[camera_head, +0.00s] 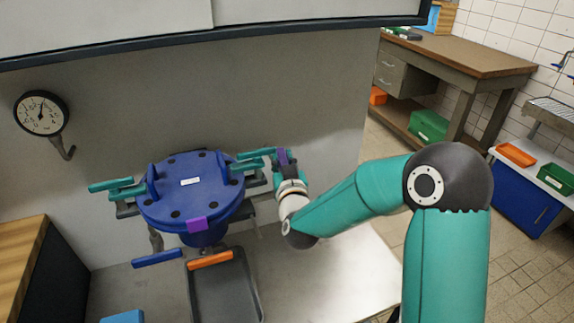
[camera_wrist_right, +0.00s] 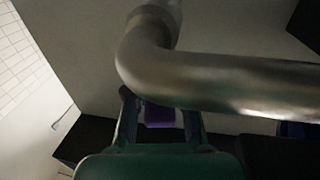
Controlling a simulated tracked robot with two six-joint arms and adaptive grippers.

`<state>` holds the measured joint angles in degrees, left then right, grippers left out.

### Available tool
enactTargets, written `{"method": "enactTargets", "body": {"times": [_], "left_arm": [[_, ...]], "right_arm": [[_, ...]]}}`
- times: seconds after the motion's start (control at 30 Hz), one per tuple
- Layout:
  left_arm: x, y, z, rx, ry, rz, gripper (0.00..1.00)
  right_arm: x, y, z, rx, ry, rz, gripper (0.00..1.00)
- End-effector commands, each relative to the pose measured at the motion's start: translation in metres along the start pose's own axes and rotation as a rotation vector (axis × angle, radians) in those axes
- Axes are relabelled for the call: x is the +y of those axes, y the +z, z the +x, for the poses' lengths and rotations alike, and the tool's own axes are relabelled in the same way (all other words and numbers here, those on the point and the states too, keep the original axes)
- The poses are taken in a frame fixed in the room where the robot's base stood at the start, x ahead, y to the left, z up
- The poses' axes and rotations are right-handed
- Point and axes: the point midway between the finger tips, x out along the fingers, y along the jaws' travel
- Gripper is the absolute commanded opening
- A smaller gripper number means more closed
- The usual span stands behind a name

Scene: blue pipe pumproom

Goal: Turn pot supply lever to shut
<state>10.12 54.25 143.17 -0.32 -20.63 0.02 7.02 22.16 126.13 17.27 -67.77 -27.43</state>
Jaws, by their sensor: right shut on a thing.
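A round blue pot (camera_head: 190,190) with a bolted lid and a small white label stands in front of the grey panel. Teal bars flank it on both sides. My right gripper (camera_head: 284,160) is at the pot's right side, shut on a purple handle (camera_head: 282,155). The purple handle also shows between the two fingers in the right wrist view (camera_wrist_right: 160,115). I cannot tell from its looks whether it is the pot supply lever. A purple tab (camera_head: 203,225) is on the pot's front. My left gripper is not in view.
A thick metal pipe (camera_wrist_right: 215,80) crosses close above the fingers in the right wrist view. A dial gauge (camera_head: 41,113) hangs at left. A blue bar (camera_head: 157,258) and an orange bar (camera_head: 210,260) are below the pot, near a dark tray (camera_head: 222,290). A workbench (camera_head: 460,58) stands at back right.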

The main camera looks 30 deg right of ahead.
Motion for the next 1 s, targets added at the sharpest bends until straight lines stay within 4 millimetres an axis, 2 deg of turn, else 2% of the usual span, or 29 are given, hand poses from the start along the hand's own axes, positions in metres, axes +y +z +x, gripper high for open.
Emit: {"method": "enactTargets", "body": {"times": [0.1, 0.47, 0.5, 0.63, 1.0], "left_arm": [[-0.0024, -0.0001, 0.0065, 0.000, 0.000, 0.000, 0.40], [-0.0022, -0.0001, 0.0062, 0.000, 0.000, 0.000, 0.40], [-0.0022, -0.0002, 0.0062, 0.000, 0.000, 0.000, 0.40], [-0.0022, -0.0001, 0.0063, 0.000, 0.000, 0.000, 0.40], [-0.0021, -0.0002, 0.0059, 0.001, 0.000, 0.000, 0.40]], "right_arm": [[0.0001, -0.0012, 0.0005, 0.007, 0.056, 0.001, 0.00], [0.0019, -0.0026, 0.0004, 0.004, 0.083, 0.001, 0.00], [0.0019, -0.0027, 0.0004, 0.004, 0.083, 0.001, 0.24], [0.0014, -0.0024, 0.0003, 0.003, 0.081, 0.001, 0.46], [-0.0004, -0.0009, -0.0021, 0.000, 0.076, 0.000, 0.48]]}}
